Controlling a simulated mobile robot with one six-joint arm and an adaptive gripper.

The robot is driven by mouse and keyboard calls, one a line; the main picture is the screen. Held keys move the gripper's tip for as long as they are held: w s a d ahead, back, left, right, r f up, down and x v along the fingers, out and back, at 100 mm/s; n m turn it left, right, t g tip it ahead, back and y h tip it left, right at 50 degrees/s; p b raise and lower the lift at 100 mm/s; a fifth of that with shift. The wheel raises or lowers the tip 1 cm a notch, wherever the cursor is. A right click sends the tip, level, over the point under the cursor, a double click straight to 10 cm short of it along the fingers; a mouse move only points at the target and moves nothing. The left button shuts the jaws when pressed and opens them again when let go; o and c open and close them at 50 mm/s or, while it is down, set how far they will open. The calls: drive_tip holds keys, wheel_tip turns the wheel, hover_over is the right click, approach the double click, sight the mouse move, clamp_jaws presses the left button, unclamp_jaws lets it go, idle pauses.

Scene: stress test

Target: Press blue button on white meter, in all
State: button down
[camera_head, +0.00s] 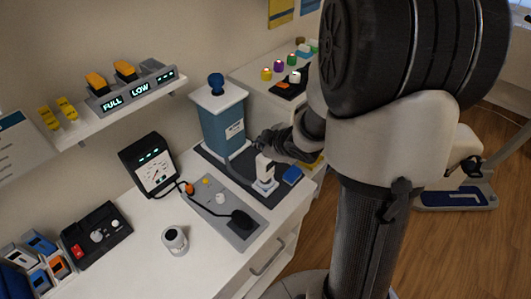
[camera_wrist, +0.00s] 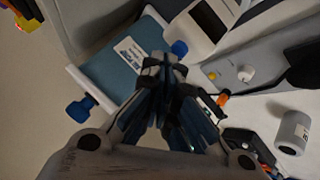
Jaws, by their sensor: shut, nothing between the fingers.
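The white meter (camera_head: 265,168) stands upright on the dark mat beside the blue canister, with a bluish ring at its foot. In the wrist view a white device (camera_wrist: 203,36) with a dark screen, apparently this meter, shows at the top. A small blue round part (camera_wrist: 179,48) sits at its near edge; it looks like the blue button, but I cannot tell for sure. My gripper (camera_head: 262,142) is shut and empty, just above the meter in the head view. In the wrist view my fingertips (camera_wrist: 162,60) are close to the blue part; contact cannot be told.
A blue canister (camera_head: 222,125) with a blue knob stands close behind my gripper. A grey panel (camera_head: 215,211) with a cable and a black meter (camera_head: 149,165) are to the left. A white cylinder (camera_head: 175,239) stands on open counter. A shelf (camera_head: 120,115) juts from the wall.

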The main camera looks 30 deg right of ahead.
drive_tip(key=shift+f+b, duration=0.45)
drive_tip(key=shift+f, duration=0.05)
idle(0.6)
drive_tip(key=shift+r, duration=0.15)
drive_tip(key=shift+r+p, duration=0.8)
drive_tip(key=shift+p, duration=0.1)
wheel_tip(320, 180, up, 5)
drive_tip(key=p, duration=0.5)
idle(0.6)
